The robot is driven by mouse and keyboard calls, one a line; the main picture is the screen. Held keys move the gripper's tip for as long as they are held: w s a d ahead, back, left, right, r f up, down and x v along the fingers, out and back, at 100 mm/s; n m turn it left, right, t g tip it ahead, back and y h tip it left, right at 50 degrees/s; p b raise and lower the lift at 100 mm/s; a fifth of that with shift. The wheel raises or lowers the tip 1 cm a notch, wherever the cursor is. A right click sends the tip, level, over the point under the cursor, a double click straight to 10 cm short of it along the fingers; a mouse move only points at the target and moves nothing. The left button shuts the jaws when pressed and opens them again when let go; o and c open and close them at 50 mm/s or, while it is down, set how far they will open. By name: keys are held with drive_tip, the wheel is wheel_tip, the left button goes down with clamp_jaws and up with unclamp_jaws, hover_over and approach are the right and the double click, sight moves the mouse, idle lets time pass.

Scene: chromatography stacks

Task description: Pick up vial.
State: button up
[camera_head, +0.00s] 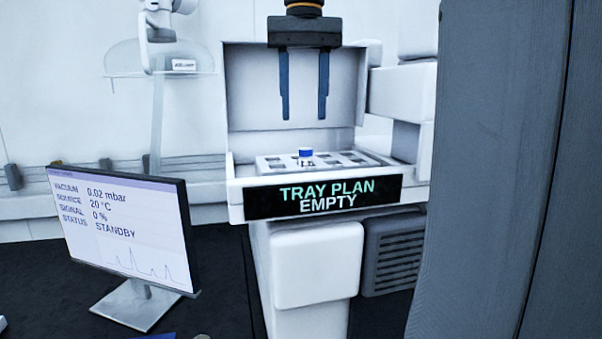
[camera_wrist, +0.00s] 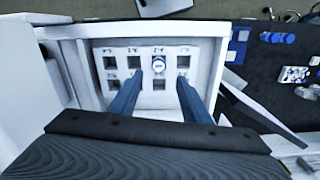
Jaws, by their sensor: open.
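The vial (camera_head: 306,156) has a blue cap in the head view and stands upright in a white tray (camera_head: 271,166) with several square slots. In the wrist view the vial (camera_wrist: 158,64) shows from above as a small round white top in the back row of the tray (camera_wrist: 198,61). My gripper (camera_head: 303,118) hangs above the tray, its two blue fingers pointing down and spread apart. In the wrist view my gripper (camera_wrist: 159,99) is open, with the vial beyond and roughly between the fingertips. Nothing is between the fingers.
The tray sits in a white open-fronted bay (camera_head: 235,120) with side walls and a front sign (camera_head: 323,196) reading "TRAY PLAN EMPTY". A monitor (camera_head: 125,225) stands at the left. Several blue-topped items (camera_wrist: 276,38) lie on a dark surface at the right of the wrist view.

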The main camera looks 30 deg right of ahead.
sight(306, 149)
drive_tip(key=f, duration=0.2)
drive_tip(key=f+p, duration=0.1)
drive_tip(key=f, duration=0.4)
drive_tip(key=shift+s+d+f+p, duration=0.1)
drive_tip(key=shift+s+p, duration=0.15)
drive_tip(key=shift+p, duration=0.15)
clamp_jaws()
